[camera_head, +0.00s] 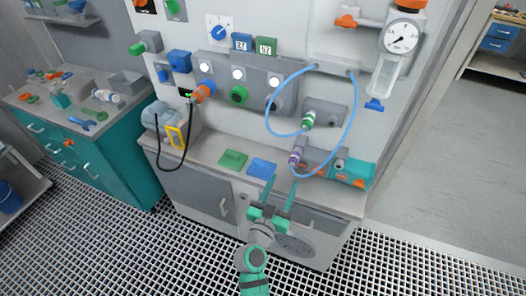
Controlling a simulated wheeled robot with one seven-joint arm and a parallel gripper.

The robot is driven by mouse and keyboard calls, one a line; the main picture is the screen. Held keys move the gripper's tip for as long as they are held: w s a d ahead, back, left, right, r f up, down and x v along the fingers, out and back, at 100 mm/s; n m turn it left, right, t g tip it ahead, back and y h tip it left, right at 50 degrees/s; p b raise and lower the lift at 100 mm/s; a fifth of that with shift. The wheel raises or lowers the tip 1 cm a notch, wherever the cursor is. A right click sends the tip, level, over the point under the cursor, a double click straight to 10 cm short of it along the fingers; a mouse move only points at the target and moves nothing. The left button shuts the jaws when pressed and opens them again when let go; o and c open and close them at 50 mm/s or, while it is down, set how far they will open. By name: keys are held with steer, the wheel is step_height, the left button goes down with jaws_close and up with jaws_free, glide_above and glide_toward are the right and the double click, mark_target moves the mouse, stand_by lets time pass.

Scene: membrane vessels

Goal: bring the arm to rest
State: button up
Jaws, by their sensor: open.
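My gripper (279,192) is at the lower middle of the head view, at the end of my green and grey arm. Its two long green fingers stand apart and point up and away, toward the front edge of the grey counter (212,153). Nothing shows between the fingers. A blue pad (262,168) lies on the counter just left of the left fingertip. A green pad (233,159) lies left of it. I cannot tell the exact height of the fingertips above the counter.
A blue hose (355,112) loops from the wall panel to fittings above a teal and orange unit (352,171). A grey device with a yellow frame (174,137) and black cable stands left. A teal cabinet (95,165) stands farther left. The grated floor (400,260) is open at right.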

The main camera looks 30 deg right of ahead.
steer(key=s+a+f+n+t+y, duration=0.1)
steer(key=s+a+f+n+y, duration=0.15)
steer(key=s+a+f, duration=0.35)
steer(key=s+a+f+n+t+y, duration=0.1)
steer(key=s+a+n+y, duration=0.2)
steer(key=a, duration=0.4)
steer(key=s+a+f+n+t+y, duration=0.1)
steer(key=s+a+f+n+y, duration=0.1)
steer(key=s+a+f+y, duration=0.4)
steer(key=s+a+r+n+y, duration=0.1)
steer(key=s+a+r, duration=0.4)
steer(key=s, duration=0.3)
steer(key=s+a+r+n+y, duration=0.1)
steer(key=s+a+r, duration=0.4)
steer(key=s, duration=0.3)
steer(key=shift+s+a+t, duration=0.15)
steer(key=shift+a+t, duration=0.15)
steer(key=shift+t, duration=0.1)
steer(key=shift+n+y, duration=0.25)
